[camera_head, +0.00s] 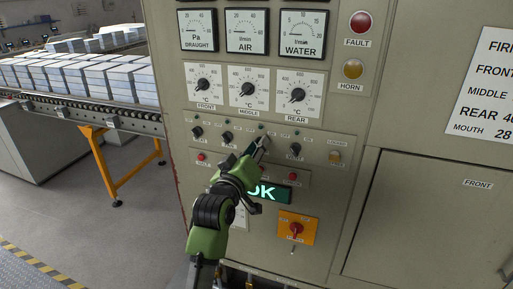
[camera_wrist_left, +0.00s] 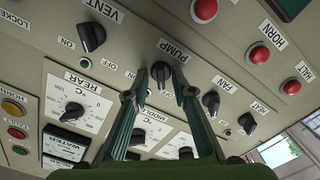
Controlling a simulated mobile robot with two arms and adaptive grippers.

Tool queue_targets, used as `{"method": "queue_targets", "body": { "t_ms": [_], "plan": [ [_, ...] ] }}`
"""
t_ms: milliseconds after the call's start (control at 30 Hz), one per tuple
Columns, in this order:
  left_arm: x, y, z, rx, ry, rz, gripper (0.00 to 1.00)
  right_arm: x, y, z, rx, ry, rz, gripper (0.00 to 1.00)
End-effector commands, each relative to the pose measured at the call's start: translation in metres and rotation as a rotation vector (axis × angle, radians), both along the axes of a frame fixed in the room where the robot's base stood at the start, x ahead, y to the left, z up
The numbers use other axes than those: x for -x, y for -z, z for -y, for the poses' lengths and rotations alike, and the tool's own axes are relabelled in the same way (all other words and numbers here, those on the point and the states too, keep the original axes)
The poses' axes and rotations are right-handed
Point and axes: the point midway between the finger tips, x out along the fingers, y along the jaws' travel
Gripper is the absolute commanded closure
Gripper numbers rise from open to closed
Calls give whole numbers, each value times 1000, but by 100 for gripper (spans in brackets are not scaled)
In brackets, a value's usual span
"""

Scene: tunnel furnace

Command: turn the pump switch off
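The pump switch (camera_wrist_left: 160,74) is a black rotary knob under the PUMP label in the left wrist view. Its place in the head view is covered by my left gripper (camera_head: 262,142). In the left wrist view my left gripper (camera_wrist_left: 160,76) is open, with one finger on each side of the knob. I cannot tell whether the fingers touch it. Which way the knob points is not clear. My right gripper is not in view.
The vent knob (camera_head: 295,150) is right of my gripper and the fan knob (camera_head: 228,137) left of it. Above are temperature dials, including the rear dial (camera_head: 297,94). Below are a lit green OK display (camera_head: 265,192) and a red switch on an orange plate (camera_head: 296,229).

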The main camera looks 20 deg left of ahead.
Motion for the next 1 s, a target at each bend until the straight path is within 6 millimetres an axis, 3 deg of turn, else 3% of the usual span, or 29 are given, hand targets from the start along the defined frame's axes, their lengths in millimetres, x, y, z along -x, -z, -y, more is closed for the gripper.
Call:
{"method": "queue_targets", "body": {
  "t_ms": [367,800,1000],
  "plan": [
    [8,2,0,-2,0,-2,76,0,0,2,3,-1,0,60],
    [87,2,-3,-1,0,-4,76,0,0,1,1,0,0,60],
    [112,3,-4,-1,1,-4,76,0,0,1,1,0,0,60]
  ]
}}
